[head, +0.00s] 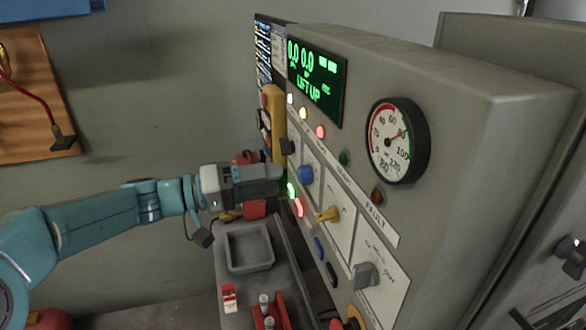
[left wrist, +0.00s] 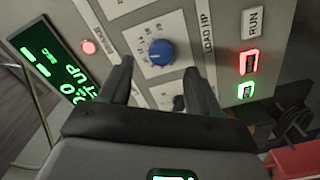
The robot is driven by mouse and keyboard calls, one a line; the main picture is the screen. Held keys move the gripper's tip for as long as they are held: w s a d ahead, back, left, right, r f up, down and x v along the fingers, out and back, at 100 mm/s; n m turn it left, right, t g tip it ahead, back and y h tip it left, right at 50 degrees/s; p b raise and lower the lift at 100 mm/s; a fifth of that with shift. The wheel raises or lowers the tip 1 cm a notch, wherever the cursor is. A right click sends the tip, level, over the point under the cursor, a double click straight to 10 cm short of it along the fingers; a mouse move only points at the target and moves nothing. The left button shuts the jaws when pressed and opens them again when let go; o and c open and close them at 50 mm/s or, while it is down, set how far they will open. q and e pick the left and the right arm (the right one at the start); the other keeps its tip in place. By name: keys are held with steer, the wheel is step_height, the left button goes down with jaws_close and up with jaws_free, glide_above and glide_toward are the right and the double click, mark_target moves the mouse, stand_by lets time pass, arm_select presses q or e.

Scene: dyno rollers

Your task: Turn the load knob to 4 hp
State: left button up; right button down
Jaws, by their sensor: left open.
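The blue load knob (left wrist: 160,52) sits on a pale dial plate with a ring of numbers, beside the printed words LOAD HP. Its pointer setting is too small to read surely. In the head view the blue knob (head: 306,175) is on the sloping console panel. My left gripper (head: 284,178) comes in from the left, close to the panel and just left of the knob. In the left wrist view its fingers (left wrist: 158,68) are open and point at the panel, one on either side below the knob, apart from it. My right gripper is not in view.
A lit display (head: 316,80) and a round gauge (head: 392,140) are on the console (head: 470,120). A yellow knob (head: 328,214) and a grey knob (head: 365,275) lie lower on the panel. Lit green and red switches (left wrist: 249,62) are close by. A grey tray (head: 232,250) is below.

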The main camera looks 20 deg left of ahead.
mark_target(299, 176)
arm_select(q)
steer(key=p+x, duration=0.1)
steer(key=x, duration=0.4)
steer(key=shift+w, duration=0.1)
steer(key=c, duration=1)
steer(key=shift+f, duration=0.1)
